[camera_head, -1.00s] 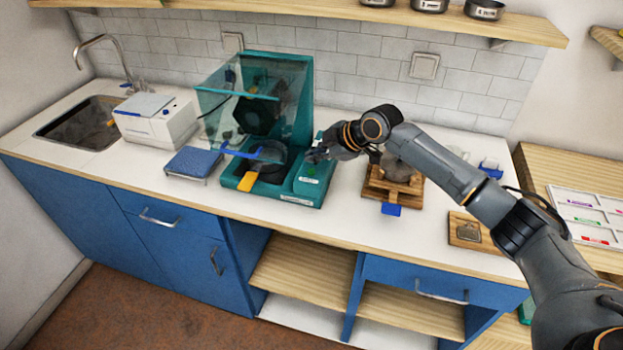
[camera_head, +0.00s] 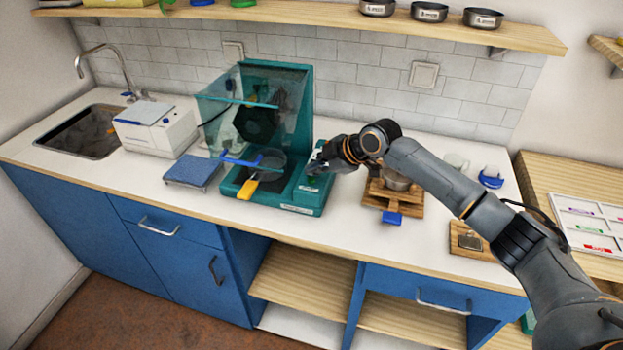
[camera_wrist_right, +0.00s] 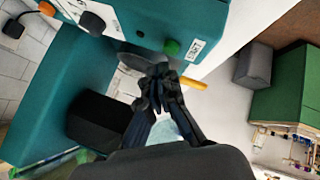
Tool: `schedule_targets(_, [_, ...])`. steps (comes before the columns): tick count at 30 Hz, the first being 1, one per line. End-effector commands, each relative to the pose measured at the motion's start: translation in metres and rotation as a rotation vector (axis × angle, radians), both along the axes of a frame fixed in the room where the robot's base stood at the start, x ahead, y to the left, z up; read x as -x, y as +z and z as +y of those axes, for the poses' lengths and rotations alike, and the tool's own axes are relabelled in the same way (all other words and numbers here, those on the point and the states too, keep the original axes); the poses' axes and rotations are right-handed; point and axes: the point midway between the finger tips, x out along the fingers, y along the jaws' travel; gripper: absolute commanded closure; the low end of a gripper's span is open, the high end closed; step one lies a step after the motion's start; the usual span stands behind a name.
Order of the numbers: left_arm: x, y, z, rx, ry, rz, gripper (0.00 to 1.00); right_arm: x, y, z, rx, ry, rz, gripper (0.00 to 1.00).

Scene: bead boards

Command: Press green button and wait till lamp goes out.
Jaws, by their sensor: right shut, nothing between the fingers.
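The teal machine (camera_head: 306,120) with a clear hood stands at the back of the counter. My right gripper (camera_head: 314,168) is at the control block on its right side, shut and empty. In the right wrist view, the closed fingertips (camera_wrist_right: 160,72) are close to the green button (camera_wrist_right: 171,47) on the teal panel, with a small gap showing between them in the picture. An orange dome (camera_wrist_right: 47,9), perhaps the lamp, sits at the top left; I cannot tell whether it is lit. My left gripper is not in view.
A pan with a yellow handle (camera_head: 247,189) sits in the machine. Left of it are a blue pad (camera_head: 193,171) and a white box (camera_head: 157,130). A wooden stand (camera_head: 394,205) is to the right, under my forearm.

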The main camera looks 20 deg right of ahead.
Motion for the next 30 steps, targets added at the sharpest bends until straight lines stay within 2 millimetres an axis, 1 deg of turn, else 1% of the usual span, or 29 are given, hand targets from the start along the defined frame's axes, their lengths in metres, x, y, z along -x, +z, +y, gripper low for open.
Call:
schedule_targets(16, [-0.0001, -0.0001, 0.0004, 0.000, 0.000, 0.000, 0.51, 0.0000, -0.0002, 0.0000, 0.000, 0.000, 0.000, 1.00])
schedule_targets(24, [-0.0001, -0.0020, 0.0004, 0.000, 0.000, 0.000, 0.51, 0.0002, -0.0081, 0.0001, 0.000, 0.001, 0.001, 1.00])
schedule_targets(30, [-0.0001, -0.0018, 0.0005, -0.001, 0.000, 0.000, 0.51, 0.0000, -0.0082, 0.0001, 0.000, 0.000, 0.000, 1.00])
